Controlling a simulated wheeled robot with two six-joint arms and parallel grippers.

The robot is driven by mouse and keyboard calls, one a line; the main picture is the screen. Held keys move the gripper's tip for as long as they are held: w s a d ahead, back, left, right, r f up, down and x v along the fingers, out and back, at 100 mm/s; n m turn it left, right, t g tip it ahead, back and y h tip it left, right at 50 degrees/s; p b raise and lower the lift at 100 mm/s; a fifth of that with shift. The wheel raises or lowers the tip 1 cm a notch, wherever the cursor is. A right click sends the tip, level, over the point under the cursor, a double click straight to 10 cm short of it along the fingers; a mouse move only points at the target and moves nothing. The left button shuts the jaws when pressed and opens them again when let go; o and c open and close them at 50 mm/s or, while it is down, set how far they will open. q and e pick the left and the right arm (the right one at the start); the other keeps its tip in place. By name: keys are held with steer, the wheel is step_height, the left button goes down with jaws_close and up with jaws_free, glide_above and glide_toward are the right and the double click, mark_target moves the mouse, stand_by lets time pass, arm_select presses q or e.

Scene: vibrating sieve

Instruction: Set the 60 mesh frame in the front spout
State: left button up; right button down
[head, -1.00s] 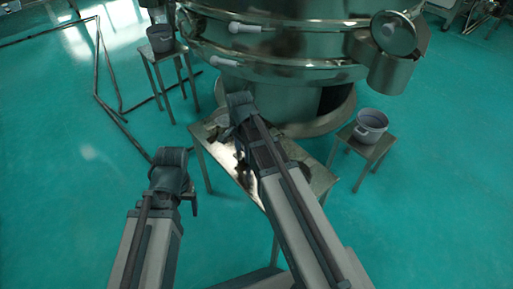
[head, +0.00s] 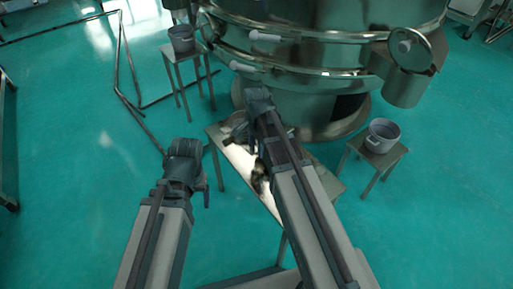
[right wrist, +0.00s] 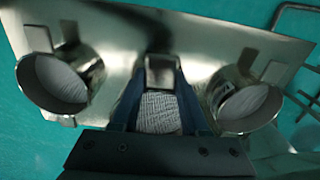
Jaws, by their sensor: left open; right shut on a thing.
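My right gripper (right wrist: 157,105) is shut on a piece with a squared metal end (right wrist: 160,75) and a pale mesh-like patch between the fingers. Its mesh number cannot be read, and most of it is hidden. In the head view my right gripper (head: 258,103) is above the small table, before the sieve. My left gripper (head: 200,188) is open and empty, left of the table. Two round metal frames with pale mesh, one left (right wrist: 60,83) and one right (right wrist: 240,105), show in the right wrist view. A spout (head: 406,82) with a round cover juts from the sieve's right side.
The large steel sieve (head: 320,65) stands behind the small table (head: 237,160). A stool with a grey pot (head: 382,135) is at right, and another with a dark bucket (head: 181,38) at back left.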

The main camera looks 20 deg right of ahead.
steer(key=shift+r+p, duration=1.75)
steer(key=shift+r, duration=0.55)
